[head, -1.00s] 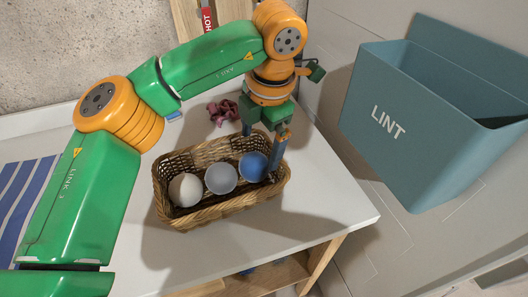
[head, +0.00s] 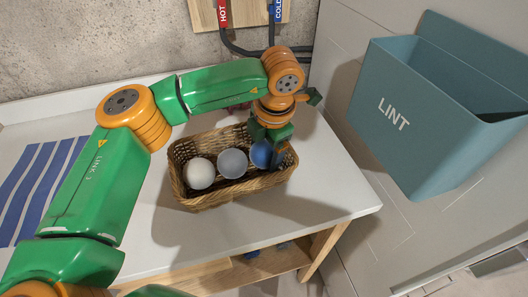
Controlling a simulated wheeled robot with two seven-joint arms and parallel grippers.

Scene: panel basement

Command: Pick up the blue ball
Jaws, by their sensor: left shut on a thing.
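The blue ball (head: 261,154) is at the right end of a wicker basket (head: 219,195) on the white table. My left gripper (head: 272,157) reaches down from above into that end of the basket and is shut on the blue ball, its near finger covering the ball's right side. The ball is still level with the basket's rim, beside the other balls. I cannot tell whether it touches the basket floor. My right gripper is not in view.
A grey ball (head: 233,163) and a white ball (head: 200,173) lie in the basket to the left of the blue one. A teal LINT bin (head: 400,130) hangs on the right. A blue-striped cloth (head: 38,190) lies at left. The table's front is clear.

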